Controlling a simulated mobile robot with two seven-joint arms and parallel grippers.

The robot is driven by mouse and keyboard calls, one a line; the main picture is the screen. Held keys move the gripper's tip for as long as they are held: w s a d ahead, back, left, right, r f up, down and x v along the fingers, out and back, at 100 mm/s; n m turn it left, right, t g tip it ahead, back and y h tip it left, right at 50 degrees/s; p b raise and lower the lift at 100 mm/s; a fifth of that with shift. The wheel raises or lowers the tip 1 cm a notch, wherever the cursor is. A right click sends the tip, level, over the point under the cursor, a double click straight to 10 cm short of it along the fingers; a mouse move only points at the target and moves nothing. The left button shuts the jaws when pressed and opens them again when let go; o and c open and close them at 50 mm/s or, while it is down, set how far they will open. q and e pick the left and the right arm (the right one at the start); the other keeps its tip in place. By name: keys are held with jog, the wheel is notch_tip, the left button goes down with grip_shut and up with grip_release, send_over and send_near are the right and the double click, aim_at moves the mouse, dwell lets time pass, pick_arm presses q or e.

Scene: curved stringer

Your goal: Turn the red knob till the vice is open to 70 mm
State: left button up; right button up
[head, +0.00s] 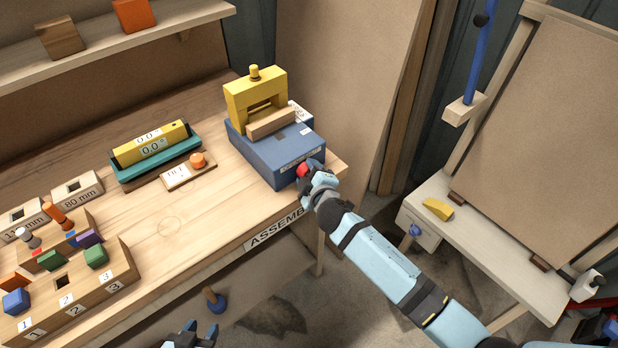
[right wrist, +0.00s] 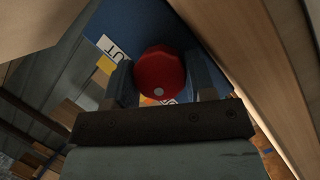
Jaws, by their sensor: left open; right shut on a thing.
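The vice is a yellow frame (head: 255,92) with a wooden block (head: 270,123) in it, on a blue base (head: 270,160) at the bench's right end. The red knob (head: 303,170) is on the front of the blue base. My right gripper (head: 312,180) is at the knob. In the right wrist view the red knob (right wrist: 160,75) sits between the two fingers of my right gripper (right wrist: 162,82), which is shut on it. A white dot shows on the knob. The opening's size cannot be read. My left gripper (head: 192,338) is open and empty at the bottom edge.
A yellow level with a 0.0 display (head: 152,144) lies on a teal holder left of the vice. A small board with an orange knob (head: 197,160) is beside it. Blocks and pegs stand at the left. The bench's front middle (head: 185,215) is clear.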

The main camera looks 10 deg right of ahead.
jog(key=shift+n+b, duration=0.3)
dwell(0.4)
jog(key=o, duration=0.9)
jog(key=shift+o, duration=0.2)
jog(key=shift+s, duration=0.1)
jog(key=shift+f, duration=0.1)
jog(key=shift+s, duration=0.1)
